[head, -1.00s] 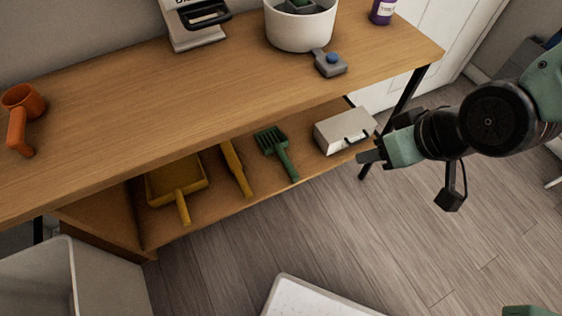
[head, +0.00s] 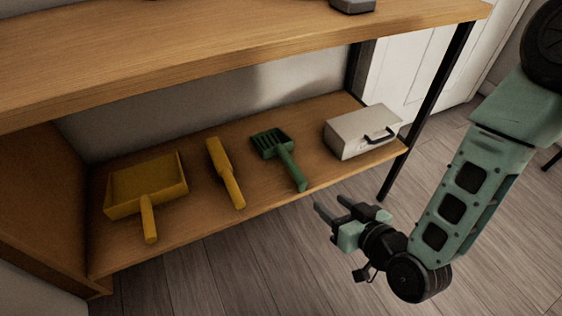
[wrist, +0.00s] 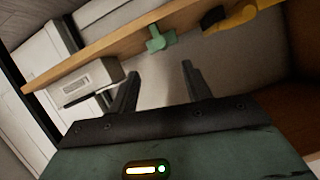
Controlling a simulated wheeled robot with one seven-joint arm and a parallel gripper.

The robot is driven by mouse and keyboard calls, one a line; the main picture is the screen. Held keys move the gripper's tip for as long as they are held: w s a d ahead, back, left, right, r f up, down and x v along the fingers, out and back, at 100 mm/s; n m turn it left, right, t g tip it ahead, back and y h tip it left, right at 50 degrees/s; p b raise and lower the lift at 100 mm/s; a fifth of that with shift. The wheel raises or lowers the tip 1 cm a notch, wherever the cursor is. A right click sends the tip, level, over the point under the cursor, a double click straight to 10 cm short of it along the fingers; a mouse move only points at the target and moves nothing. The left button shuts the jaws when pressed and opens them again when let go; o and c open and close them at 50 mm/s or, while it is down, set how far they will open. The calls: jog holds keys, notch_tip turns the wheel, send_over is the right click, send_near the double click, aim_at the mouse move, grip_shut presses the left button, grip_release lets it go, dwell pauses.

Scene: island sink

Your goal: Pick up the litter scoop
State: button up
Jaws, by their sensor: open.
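The green litter scoop (head: 280,155) lies on the lower wooden shelf in the head view. Its slotted head points to the back and its handle reaches the shelf's front edge. My gripper (head: 330,208) is open and empty, in front of the shelf, to the right of the scoop handle and apart from it. In the wrist view the scoop (wrist: 160,40) shows as a small green shape beyond my open fingers (wrist: 160,82), partly cut off by the shelf edge.
On the same shelf are a yellow dustpan (head: 147,185), a yellow brush (head: 226,172) and a white box with a dark handle (head: 362,131). The wooden tabletop (head: 210,50) overhangs the shelf. A black table leg (head: 425,110) stands at the right. The floor in front is clear.

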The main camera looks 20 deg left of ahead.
jog(key=b, duration=0.5)
send_near(295, 173)
jog(key=w+a+f, duration=0.3)
jog(key=shift+w+a+f, duration=0.1)
jog(key=shift+a+f, duration=0.05)
jog(key=shift+f, duration=0.1)
jog(key=shift+r+b+x, duration=0.15)
jog(key=shift+b+x, duration=0.7)
jog(key=shift+x, duration=0.6)
jog(key=shift+r+b+x, duration=0.15)
jog(key=shift+b+x, duration=0.65)
jog(key=shift+x, duration=0.65)
jog(key=shift+w, duration=0.1)
jog(key=c, duration=1)
